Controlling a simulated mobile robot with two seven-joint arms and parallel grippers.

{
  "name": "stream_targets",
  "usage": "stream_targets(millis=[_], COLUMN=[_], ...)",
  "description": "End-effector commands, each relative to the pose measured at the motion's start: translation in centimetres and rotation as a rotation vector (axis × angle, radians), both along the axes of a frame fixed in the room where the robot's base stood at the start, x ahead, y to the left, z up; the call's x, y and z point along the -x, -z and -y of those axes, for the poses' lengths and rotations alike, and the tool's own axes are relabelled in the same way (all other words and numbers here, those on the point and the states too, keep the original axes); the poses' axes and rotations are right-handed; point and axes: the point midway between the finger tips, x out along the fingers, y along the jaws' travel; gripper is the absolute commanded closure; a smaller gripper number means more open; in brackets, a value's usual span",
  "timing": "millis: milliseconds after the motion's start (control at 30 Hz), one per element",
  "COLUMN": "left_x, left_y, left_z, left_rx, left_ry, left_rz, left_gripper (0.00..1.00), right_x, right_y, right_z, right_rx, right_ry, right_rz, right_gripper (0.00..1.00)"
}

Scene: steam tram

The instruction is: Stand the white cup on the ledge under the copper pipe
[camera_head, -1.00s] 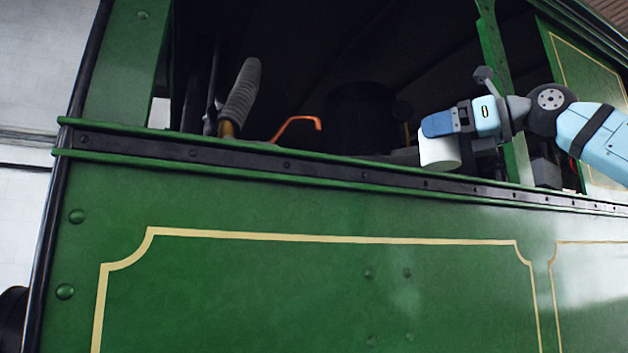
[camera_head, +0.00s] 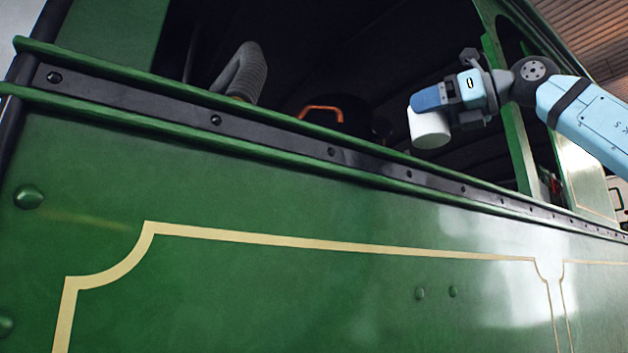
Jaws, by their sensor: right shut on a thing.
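The white cup (camera_head: 431,130) hangs in my right gripper (camera_head: 432,104), near the window opening of the green tram. The gripper is shut on it, and a blue finger covers its upper left part. The cup looks slightly tilted and shows just above the ledge (camera_head: 268,138), with a small gap below it in the picture. The ledge is a green sill with a dark riveted strip along the tram's side. The copper pipe (camera_head: 322,109), a short bent orange piece, shows beyond the ledge, left of the cup. My left gripper is not in view.
A grey ribbed hose (camera_head: 243,72) rises behind the ledge at the left. A green window post (camera_head: 522,145) stands close to the right of my gripper. The cab interior is dark. The stretch of ledge in front of the copper pipe is clear.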

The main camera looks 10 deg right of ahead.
Motion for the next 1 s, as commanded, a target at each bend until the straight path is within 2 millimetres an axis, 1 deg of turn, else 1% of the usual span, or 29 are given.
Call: stream_targets(millis=[133, 233, 600, 700, 867, 1000], left_x=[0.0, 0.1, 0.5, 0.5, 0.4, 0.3], left_y=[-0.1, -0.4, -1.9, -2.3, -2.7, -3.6], left_z=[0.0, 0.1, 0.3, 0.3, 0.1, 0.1], left_rx=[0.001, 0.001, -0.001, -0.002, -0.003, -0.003], left_ry=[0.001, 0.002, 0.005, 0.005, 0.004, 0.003], left_rz=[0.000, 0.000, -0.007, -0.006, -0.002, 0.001], left_gripper=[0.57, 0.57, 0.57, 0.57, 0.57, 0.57], right_x=[-0.1, -0.9, -7.8, -9.1, -10.0, -11.4], right_y=[-0.1, -0.2, -0.3, -0.2, -0.1, -0.2], right_z=[0.0, -0.9, -7.2, -8.3, -9.1, -10.5], right_rx=[-0.001, 0.001, 0.001, 0.001, -0.001, 0.001], right_ry=[0.002, 0.001, 0.001, 0.001, 0.001, 0.001], right_rz=[0.001, -0.001, -0.001, 0.001, 0.001, -0.001], right_gripper=[0.66, 0.66, 0.66, 0.66, 0.66, 0.66])
